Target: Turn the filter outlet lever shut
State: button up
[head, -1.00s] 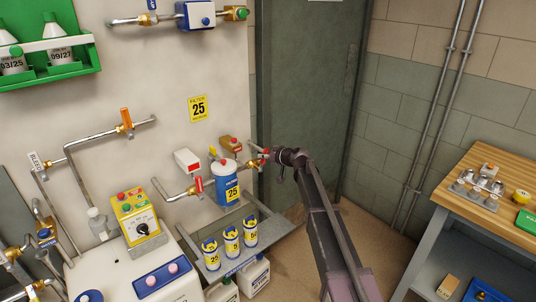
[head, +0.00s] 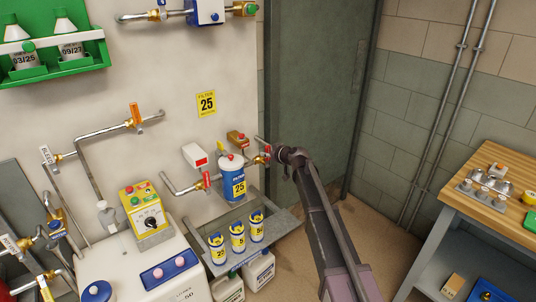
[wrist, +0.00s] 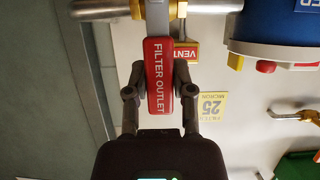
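The filter outlet lever (wrist: 159,75) is a red handle with white lettering on a grey stem. In the wrist view it runs across the steel pipe (wrist: 205,6). My gripper (wrist: 160,78) has one finger close along each side of the handle and looks shut on it. In the head view the lever (head: 267,148) shows as a small red piece at the right end of the filter pipework, with my gripper (head: 284,155) against its right side. The blue filter housing (head: 231,186) with a yellow 25 label stands just left of it.
A red VENT tag (wrist: 187,54) is close beside the lever. Another red lever (head: 206,178) is left of the housing. A shelf (head: 283,226) with several filter cartridges is below. The dark door (head: 315,95) is behind my arm, and a workbench (head: 490,190) stands at right.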

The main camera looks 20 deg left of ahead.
jog(key=o, duration=0.4)
jog(key=shift+s, duration=0.1)
jog(key=s+d+f+m+g+h+p, duration=0.1)
jog(key=s+d+m+g+h+p, duration=0.1)
jog(key=s+d, duration=1)
jog(key=s+d+f+m+g+h+p, duration=0.1)
jog(key=s+d+m+g+h+p, duration=0.2)
jog(key=s+d, duration=0.8)
jog(key=s+d+f+m+g+h+p, duration=0.1)
jog(key=s+d+m+g+h+p, duration=0.2)
jog(key=s+d, duration=0.9)
jog(key=shift+s+d+f+m+h, duration=0.1)
jog(key=shift+d+m+h, duration=0.35)
jog(key=shift+d, duration=0.65)
jog(key=shift+s+d+f+m+h, duration=0.1)
jog(key=shift+d+m+h, duration=0.3)
jog(key=shift+d, duration=0.75)
jog(key=shift+s+d+m+h, duration=0.1)
jog(key=shift+d+m+h, duration=0.35)
jog(key=shift+d, duration=0.65)
